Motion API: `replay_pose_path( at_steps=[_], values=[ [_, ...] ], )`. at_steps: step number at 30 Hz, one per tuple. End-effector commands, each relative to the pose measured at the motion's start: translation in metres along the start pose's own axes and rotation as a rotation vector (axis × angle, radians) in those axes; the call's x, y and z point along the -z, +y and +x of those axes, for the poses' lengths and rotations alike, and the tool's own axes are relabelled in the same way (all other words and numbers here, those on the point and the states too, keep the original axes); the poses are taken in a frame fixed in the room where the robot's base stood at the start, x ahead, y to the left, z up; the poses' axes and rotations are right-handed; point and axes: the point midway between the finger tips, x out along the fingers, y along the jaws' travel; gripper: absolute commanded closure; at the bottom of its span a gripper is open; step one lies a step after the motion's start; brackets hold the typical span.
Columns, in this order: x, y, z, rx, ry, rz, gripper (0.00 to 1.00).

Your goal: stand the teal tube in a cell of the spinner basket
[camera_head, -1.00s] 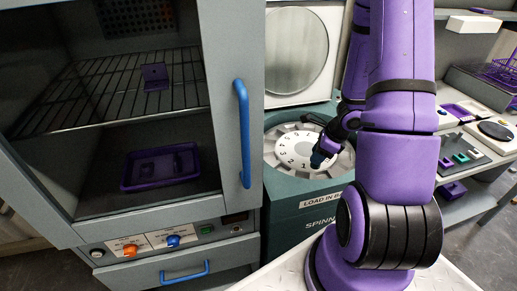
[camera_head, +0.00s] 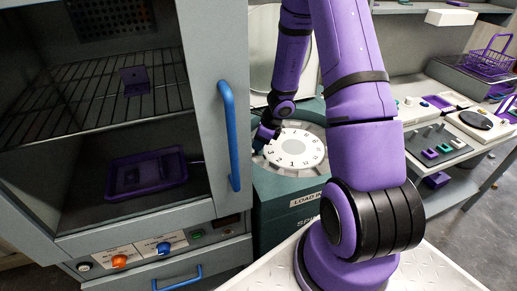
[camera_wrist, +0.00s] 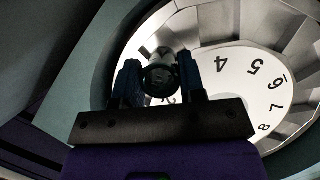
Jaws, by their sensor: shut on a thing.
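The spinner basket is a ring of grey cells around a white numbered disc (camera_head: 295,147), set in a dark green spinner housing (camera_head: 285,205). In the wrist view the numbered disc (camera_wrist: 235,85) and the grey cell walls (camera_wrist: 205,30) show beyond my fingers. My gripper (camera_wrist: 160,85) has two dark blue fingers, shut on the tube (camera_wrist: 160,74). The tube appears dark and nearly end-on, so its teal colour hardly shows. In the head view my gripper (camera_head: 260,143) is at the left side of the basket. Whether the tube's lower end is inside a cell is hidden.
An open cabinet with a blue door handle (camera_head: 229,136) stands left of the spinner. A purple tray (camera_head: 147,173) is on its lower level. The spinner's round lid stands raised behind the basket. A bench at right holds a rack (camera_head: 440,142) and a purple wire basket (camera_head: 490,60).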

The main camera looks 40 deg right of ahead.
Motion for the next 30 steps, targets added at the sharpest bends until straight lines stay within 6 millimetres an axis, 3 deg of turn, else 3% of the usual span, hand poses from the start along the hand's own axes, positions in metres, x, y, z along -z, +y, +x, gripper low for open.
replay_pose_path(
  at_steps=[12, 26, 27, 30],
  values=[
    [0.009, -0.001, 0.031, -0.002, 0.0, 0.002, 0.91],
    [0.011, -0.001, 0.037, 0.0, -0.001, 0.001, 0.91],
    [0.011, -0.001, 0.037, 0.0, -0.001, 0.001, 0.58],
    [0.011, -0.001, 0.037, 0.0, -0.001, 0.001, 0.37]
  ],
)
